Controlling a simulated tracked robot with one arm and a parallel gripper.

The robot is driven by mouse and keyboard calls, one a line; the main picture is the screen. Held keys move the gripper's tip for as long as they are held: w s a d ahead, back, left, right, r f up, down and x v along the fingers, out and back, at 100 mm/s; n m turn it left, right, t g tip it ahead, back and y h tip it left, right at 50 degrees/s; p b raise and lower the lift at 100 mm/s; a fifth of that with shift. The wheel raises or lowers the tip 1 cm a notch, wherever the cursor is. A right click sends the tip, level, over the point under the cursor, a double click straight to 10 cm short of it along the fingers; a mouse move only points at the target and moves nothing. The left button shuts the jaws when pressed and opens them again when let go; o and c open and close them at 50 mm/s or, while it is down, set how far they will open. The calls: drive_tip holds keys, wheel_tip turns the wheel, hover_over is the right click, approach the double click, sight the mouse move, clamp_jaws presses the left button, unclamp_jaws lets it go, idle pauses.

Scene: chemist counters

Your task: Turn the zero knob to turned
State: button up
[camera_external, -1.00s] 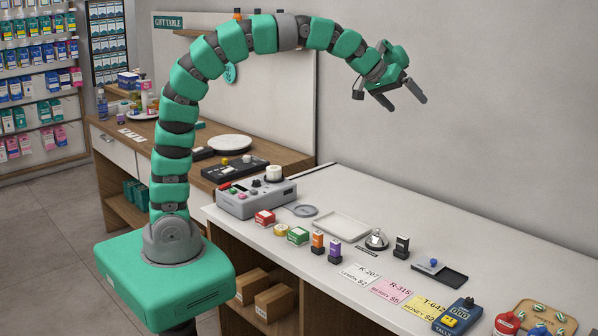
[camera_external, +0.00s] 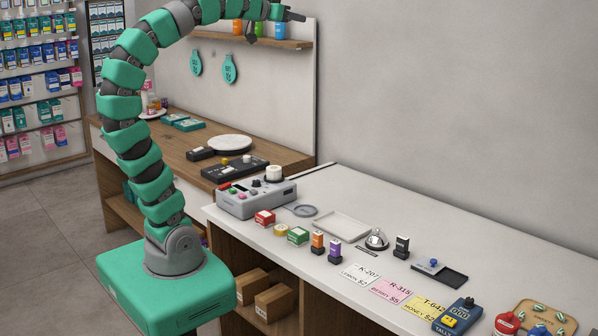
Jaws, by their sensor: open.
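A grey device (camera_external: 257,204) with several knobs and buttons and a white round top piece (camera_external: 273,173) stands at the left end of the white counter. A dark knob (camera_external: 256,183) sits on its top. The labels are too small to read, so I cannot tell which knob is the zero knob or how it is turned. My gripper (camera_external: 292,15) is high at the top of the view, in front of the wall shelf and far above the device. It is open, touches nothing and is seen side-on.
A grey tray (camera_external: 340,229), a bell (camera_external: 376,240), small boxes, price cards and a blue tally counter (camera_external: 457,316) stand on the white counter. A black panel (camera_external: 234,170) and a white round plate (camera_external: 230,142) lie on the wooden table (camera_external: 290,156). The air above the counter is clear.

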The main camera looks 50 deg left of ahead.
drive_tip(key=w+d+f+g+h, duration=0.1)
drive_tip(key=w+d+f+g, duration=0.1)
drive_tip(key=w+d+f, duration=0.45)
drive_tip(key=w+d+f+m+g, duration=0.1)
drive_tip(key=w+d+f, duration=0.15)
drive_tip(key=d, duration=0.65)
drive_tip(key=w+d+f+g+h, duration=0.1)
drive_tip(key=w+d+f+g, duration=0.1)
drive_tip(key=w+d+f, duration=0.45)
drive_tip(key=m+g+b, duration=0.1)
drive_tip(key=m+g, duration=0.3)
drive_tip(key=g, duration=0.2)
hover_over(469, 299)
drive_tip(key=s+a, duration=0.2)
drive_tip(key=s, duration=0.4)
wheel_tip(469, 299, down, 32)
drive_tip(key=shift+n, duration=0.3)
drive_tip(key=x, duration=1.3)
drive_tip(key=shift+w+a+f, duration=0.2)
drive_tip(key=shift+f, duration=0.15)
clamp_jaws()
